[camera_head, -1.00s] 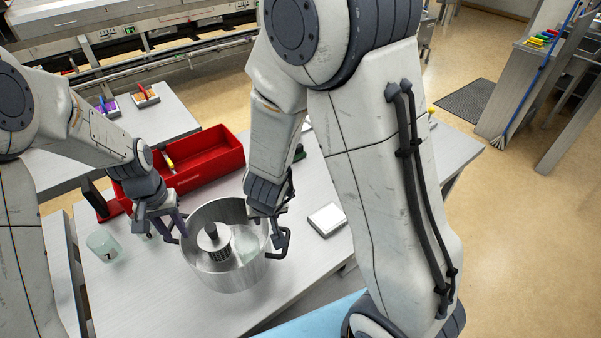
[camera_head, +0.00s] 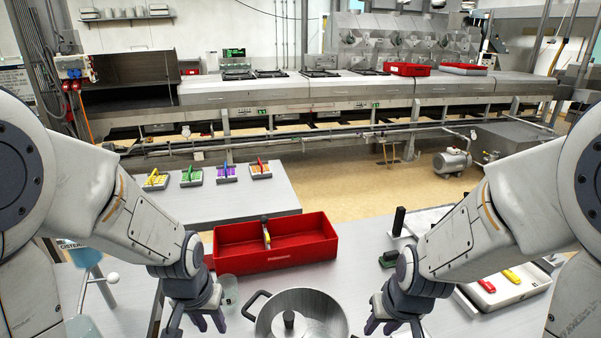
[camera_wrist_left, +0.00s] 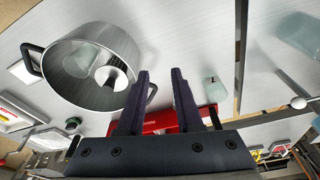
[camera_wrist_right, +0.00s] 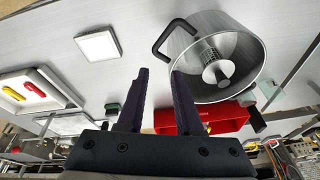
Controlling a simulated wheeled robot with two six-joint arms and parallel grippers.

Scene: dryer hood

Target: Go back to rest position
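My left gripper (camera_head: 205,318) hangs over the table at the left of a metal pot; its fingers (camera_wrist_left: 160,95) are apart with nothing between them in the left wrist view. My right gripper (camera_head: 398,322) hangs at the right of the pot; its fingers (camera_wrist_right: 161,95) are also apart and empty in the right wrist view. The pot (camera_head: 318,318) stands on the table between the grippers, cut off by the bottom edge. In the left wrist view, the pot (camera_wrist_left: 65,75) holds a dark-knobbed cylinder and a clear glass vessel. Neither gripper touches it.
A red box (camera_head: 300,255) with a divider stands behind the pot. A glass beaker (camera_head: 228,290) is near my left gripper. A white tray (camera_head: 505,283) with red and yellow items lies at right. A side table (camera_head: 265,200) carries several coloured tools. Kitchen counters line the back.

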